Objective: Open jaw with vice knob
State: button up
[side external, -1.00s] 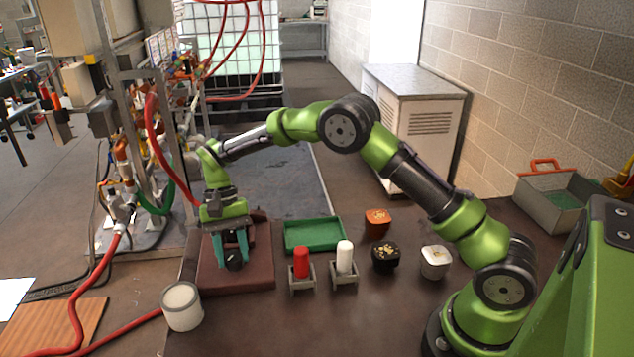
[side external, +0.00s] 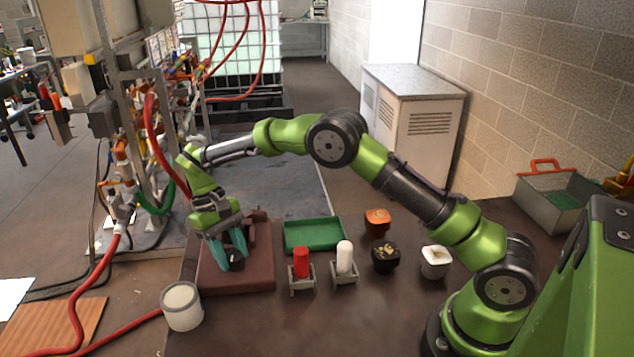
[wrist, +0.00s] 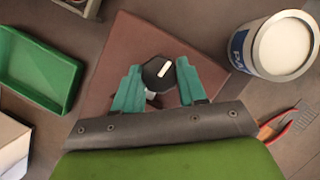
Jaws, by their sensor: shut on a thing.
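The vice knob (wrist: 158,72) is a black, many-sided knob with a white mark on top. It sits on the brown-red vice block (side external: 237,280), which also shows in the wrist view (wrist: 125,42). My gripper (side external: 234,256) reaches down from above at a tilt. Its teal fingers stand on either side of the knob in the wrist view (wrist: 157,82) and are shut on it. The vice jaw itself is mostly hidden behind my gripper.
A green tray (side external: 314,234) lies right of the block. Red (side external: 301,262) and white (side external: 344,257) cylinders stand in small holders. Orange (side external: 377,221), black (side external: 385,256) and white (side external: 436,261) pots are further right. A white can (side external: 182,306) stands front left, near pliers (wrist: 277,131).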

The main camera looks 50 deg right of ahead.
jog(key=o, duration=1.1)
jog(key=shift+c, duration=0.2)
jog(key=shift+r, duration=0.1)
jog(key=v, duration=0.7)
jog(key=shift+r, duration=0.2)
jog(key=shift+w, duration=0.1)
